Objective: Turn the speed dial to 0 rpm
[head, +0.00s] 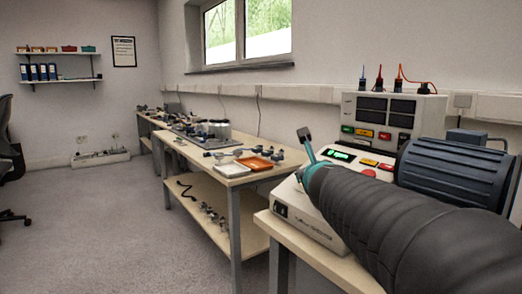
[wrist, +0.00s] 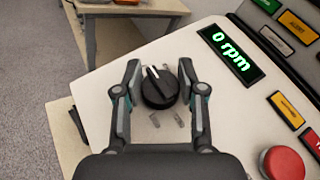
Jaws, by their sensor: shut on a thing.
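The speed dial (wrist: 159,92) is a round black knob with a white pointer line, on the sloping white panel of the control box (head: 306,218). In the wrist view the line points up and slightly left. The green display (wrist: 229,51) above and right of the dial reads 0 rpm; it also shows in the head view (head: 339,155), too small to read surely. My gripper (wrist: 160,77) has one finger on each side of the dial and is shut on it. In the head view my arm hides the dial.
A red round button (wrist: 283,163) and orange and green labelled keys lie right of the dial. A large dark ribbed cylinder (head: 450,173) is beside the box. A bench (head: 236,182) with trays and parts stands left; open carpet lies beyond.

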